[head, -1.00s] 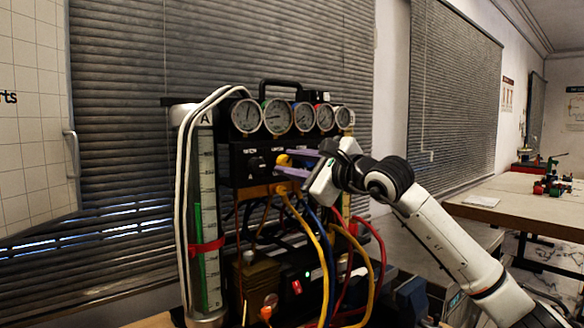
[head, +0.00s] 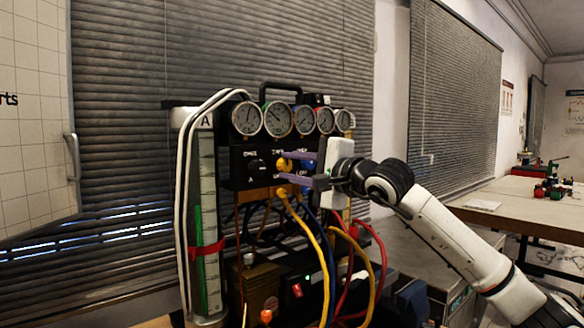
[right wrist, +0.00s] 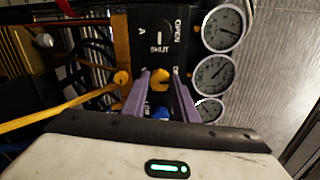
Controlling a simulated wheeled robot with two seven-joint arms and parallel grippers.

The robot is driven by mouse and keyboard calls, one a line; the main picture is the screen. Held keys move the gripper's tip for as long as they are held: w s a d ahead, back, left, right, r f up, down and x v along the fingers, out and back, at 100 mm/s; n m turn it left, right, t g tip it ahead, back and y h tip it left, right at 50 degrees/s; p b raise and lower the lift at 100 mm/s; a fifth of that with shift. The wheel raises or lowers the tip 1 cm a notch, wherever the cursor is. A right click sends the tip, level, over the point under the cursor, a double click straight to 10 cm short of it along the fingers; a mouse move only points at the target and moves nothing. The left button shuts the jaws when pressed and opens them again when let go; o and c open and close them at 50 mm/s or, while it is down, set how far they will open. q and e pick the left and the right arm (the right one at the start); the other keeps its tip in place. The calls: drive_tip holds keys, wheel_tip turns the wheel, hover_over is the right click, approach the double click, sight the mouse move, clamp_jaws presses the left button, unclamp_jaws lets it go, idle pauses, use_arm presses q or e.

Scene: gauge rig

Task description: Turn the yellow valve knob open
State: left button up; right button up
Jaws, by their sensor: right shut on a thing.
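The yellow valve knob (head: 283,163) sits on the front of the black valve panel (head: 240,158), below the row of gauges. My right gripper (head: 290,167) reaches in from the right, its two purple fingers one above the other around the knob. In the right wrist view the yellow knob (right wrist: 158,78) lies between the tips of the fingers, and the gripper is shut on it. The knob's pointer is mostly hidden, so its setting cannot be told. My left gripper is not in view.
A black knob (head: 257,166) is left of the yellow one; a blue knob (right wrist: 160,113) is close on the other side. Several round gauges (head: 277,118) stand above the panel. Yellow hoses (head: 318,235), blue and red ones hang below the fingers. A tall level tube (head: 208,220) stands at left.

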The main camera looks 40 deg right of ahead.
idle(0.4)
drive_tip(key=o, duration=1.1)
drive_tip(key=shift+c, duration=0.2)
use_arm(q)
drive_tip(key=b, duration=0.1)
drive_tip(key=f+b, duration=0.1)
drive_tip(key=b, duration=0.1)
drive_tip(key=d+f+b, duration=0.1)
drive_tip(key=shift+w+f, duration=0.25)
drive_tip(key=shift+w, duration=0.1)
use_arm(e)
drive_tip(key=s, duration=1)
drive_tip(key=shift+s+d, duration=0.2)
drive_tip(key=shift+d, duration=0.2)
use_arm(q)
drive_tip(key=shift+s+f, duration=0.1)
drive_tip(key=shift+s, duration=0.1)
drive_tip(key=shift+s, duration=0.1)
